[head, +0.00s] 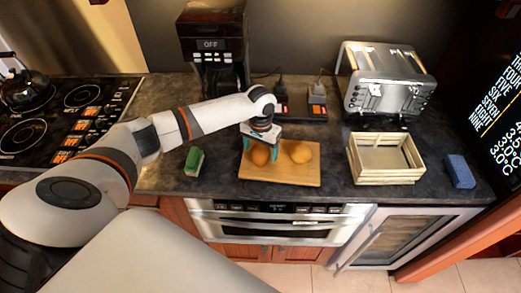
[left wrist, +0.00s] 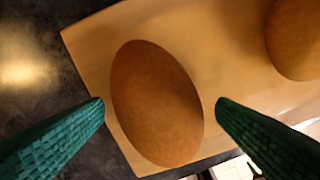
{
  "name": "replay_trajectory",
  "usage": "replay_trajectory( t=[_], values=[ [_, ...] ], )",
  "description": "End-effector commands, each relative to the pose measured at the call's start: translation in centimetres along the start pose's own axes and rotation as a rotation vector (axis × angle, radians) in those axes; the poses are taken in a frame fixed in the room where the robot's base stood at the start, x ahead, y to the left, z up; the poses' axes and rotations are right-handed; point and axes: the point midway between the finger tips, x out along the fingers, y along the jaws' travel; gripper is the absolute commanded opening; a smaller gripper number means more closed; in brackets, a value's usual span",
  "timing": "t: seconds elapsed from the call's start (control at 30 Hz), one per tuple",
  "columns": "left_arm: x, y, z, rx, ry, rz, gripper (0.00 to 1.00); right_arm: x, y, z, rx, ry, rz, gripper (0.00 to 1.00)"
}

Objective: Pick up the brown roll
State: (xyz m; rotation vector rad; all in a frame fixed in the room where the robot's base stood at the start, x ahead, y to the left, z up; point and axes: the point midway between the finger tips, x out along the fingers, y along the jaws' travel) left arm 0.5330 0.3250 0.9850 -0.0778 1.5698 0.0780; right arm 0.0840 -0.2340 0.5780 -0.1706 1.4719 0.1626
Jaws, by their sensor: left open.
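Two brown rolls lie on a wooden board (head: 300,178) on the counter. The left roll (head: 260,157) is partly hidden by my left gripper (head: 260,150) in the head view. The other roll (head: 300,152) lies to its right, apart from it. In the left wrist view, the left roll (left wrist: 155,105) sits between the two green fingers of my open left gripper (left wrist: 161,102), with a small gap beside each finger. The second roll (left wrist: 296,40) shows at the upper right there. My right gripper is not in view.
A green-topped sponge (head: 194,162) lies left of the board. A wooden crate (head: 386,176) and a blue block (head: 460,172) are to the right. A toaster (head: 387,82) and a coffee maker (head: 213,45) stand behind. A stovetop (head: 62,112) is at left.

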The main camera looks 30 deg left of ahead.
Motion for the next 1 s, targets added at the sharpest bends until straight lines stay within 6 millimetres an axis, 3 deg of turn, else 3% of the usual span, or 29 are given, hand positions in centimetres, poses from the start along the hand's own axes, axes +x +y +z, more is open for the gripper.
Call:
replay_trajectory(
  t=[0.33,0.63,1.0],
  values=[
    [1.08,-0.01,-0.02,0.002,-0.001,0.001,0.80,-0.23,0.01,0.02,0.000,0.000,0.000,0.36],
    [1.04,0.00,-0.02,0.001,-0.001,0.001,0.33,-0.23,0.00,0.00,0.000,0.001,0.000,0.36],
    [0.56,0.02,0.06,0.000,-0.003,0.000,0.33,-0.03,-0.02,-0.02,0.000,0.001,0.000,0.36]
  ],
)
